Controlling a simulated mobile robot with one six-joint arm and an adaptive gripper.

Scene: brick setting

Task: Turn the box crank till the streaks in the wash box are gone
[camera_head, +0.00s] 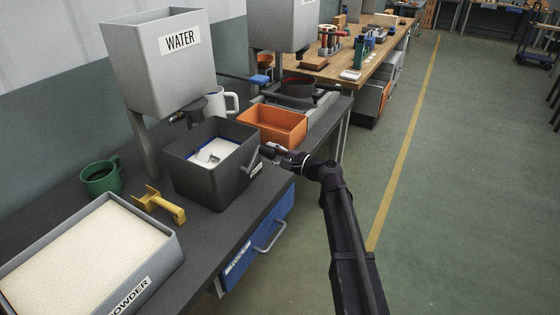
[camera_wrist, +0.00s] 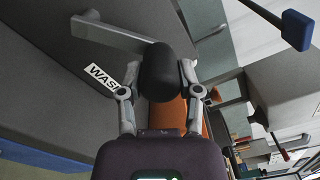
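The dark grey wash box (camera_head: 188,178) stands on the bench. Inside it I see a white surface with a small blue patch and a grey piece. Whether there are streaks is too small to tell. The crank (camera_head: 250,162) is on the box's right-hand side, beside the label; its grey arm (camera_wrist: 115,37) and black knob (camera_wrist: 160,72) show in the wrist view. My gripper (camera_head: 268,150) is at the knob, and in the wrist view its fingers (camera_wrist: 160,80) close on the knob from both sides. The WASH label (camera_wrist: 102,77) shows behind the left finger.
A grey WATER tank (camera_head: 160,65) stands above the box. An orange bin (camera_head: 270,122) sits just beyond it. A yellow bracket (camera_head: 158,204), green mug (camera_head: 102,178), white mug (camera_head: 222,102) and powder tray (camera_head: 165,265) are nearby. A blue drawer (camera_head: 262,236) lies below.

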